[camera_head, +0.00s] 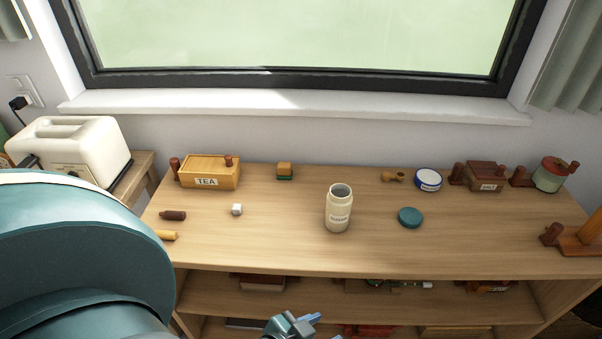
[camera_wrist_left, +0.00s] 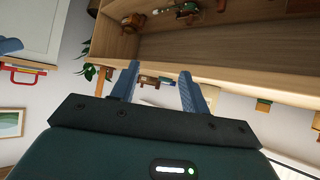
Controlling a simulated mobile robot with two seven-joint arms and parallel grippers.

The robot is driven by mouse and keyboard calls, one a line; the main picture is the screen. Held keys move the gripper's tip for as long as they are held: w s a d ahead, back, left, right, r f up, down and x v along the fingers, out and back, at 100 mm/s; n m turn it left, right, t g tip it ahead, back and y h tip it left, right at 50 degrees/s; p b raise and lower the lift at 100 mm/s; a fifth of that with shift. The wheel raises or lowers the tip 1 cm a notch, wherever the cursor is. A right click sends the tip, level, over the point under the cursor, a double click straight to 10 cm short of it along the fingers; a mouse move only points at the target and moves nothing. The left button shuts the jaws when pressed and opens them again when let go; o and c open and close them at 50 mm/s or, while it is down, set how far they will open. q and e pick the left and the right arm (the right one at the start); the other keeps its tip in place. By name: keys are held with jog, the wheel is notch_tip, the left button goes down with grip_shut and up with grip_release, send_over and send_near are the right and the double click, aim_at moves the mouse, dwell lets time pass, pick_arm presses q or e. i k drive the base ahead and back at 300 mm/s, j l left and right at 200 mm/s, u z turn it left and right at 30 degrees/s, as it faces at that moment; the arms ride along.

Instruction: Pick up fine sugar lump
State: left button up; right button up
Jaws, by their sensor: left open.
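The sugar lump is a small white cube (camera_head: 237,209) on the wooden shelf top, left of the middle. A teal round lid (camera_head: 409,217) lies flat right of the jar. My left gripper (camera_head: 322,328) shows at the bottom edge of the head view, below and in front of the shelf top, apart from the cube. In the left wrist view its two blue fingers (camera_wrist_left: 158,88) are spread with nothing between them. I cannot make out the cube there. My right gripper is not in view.
A yellow TEA box (camera_head: 209,172) stands behind the cube. A dark brown piece (camera_head: 173,215) and a yellow piece (camera_head: 165,235) lie to its left. Lower shelves (camera_head: 360,299) hold several items. A white toaster (camera_head: 75,148) is at left. The shelf top around the cube is clear.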

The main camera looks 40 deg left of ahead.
aim_at(237, 208)
jog(key=u, duration=1.6)
